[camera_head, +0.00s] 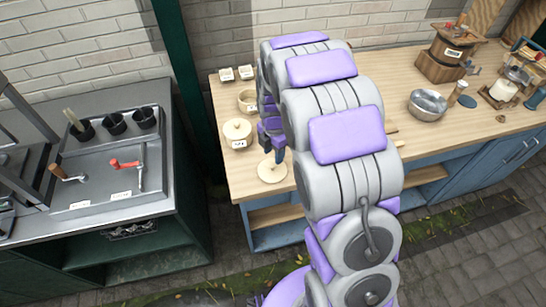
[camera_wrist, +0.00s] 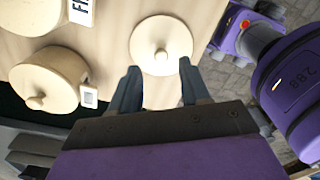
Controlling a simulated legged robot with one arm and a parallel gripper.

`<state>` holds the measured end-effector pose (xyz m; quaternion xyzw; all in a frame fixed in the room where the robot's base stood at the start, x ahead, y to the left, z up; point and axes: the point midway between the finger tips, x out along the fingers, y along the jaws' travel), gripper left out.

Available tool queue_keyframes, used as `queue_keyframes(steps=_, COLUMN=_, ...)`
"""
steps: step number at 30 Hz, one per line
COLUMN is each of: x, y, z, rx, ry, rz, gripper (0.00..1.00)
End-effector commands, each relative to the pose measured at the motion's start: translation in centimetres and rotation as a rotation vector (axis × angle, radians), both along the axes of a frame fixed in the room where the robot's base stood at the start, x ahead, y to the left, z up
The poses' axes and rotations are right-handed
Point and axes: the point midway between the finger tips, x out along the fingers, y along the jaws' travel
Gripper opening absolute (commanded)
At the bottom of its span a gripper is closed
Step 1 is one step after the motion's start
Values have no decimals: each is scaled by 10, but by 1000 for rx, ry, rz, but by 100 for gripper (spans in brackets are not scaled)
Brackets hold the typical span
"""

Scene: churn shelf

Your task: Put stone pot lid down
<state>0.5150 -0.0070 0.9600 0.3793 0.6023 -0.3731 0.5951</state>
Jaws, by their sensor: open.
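The stone pot lid, a round cream disc with a small centre knob, lies on the wooden counter near its front left edge in the head view (camera_head: 268,176). It also shows beyond my fingers in the wrist view (camera_wrist: 161,32). My gripper (camera_wrist: 158,73) is open, with its dark fingers apart and nothing seen held between them. In the head view my gripper (camera_head: 272,156) points down at the lid. I cannot tell whether a finger touches it. A lidded cream pot (camera_head: 237,131) with a small label stands behind and left; it also shows in the wrist view (camera_wrist: 52,72).
Another cream pot (camera_head: 246,100) and two small labelled containers (camera_head: 236,73) stand farther back on the wooden counter (camera_head: 228,170). A metal bowl (camera_head: 428,103) and a wooden grinder (camera_head: 448,55) stand right. A grey worktop (camera_head: 100,195) is left across a gap. My arm hides the counter's middle.

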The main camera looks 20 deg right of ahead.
Motion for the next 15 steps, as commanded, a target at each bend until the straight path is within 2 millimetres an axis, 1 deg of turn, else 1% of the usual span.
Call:
queue_keyframes(steps=1, x=1, y=0, z=15, rx=0, ry=-5, rz=0, gripper=46)
queue_keyframes(steps=6, x=1, y=-1, z=45, rx=0, ry=-4, rz=1, gripper=46)
queue_keyframes(steps=10, x=1, y=-1, z=60, rx=0, ry=-1, rz=0, gripper=46)
queue_keyframes(steps=15, x=0, y=-1, z=67, rx=0, ry=1, rz=0, gripper=46)
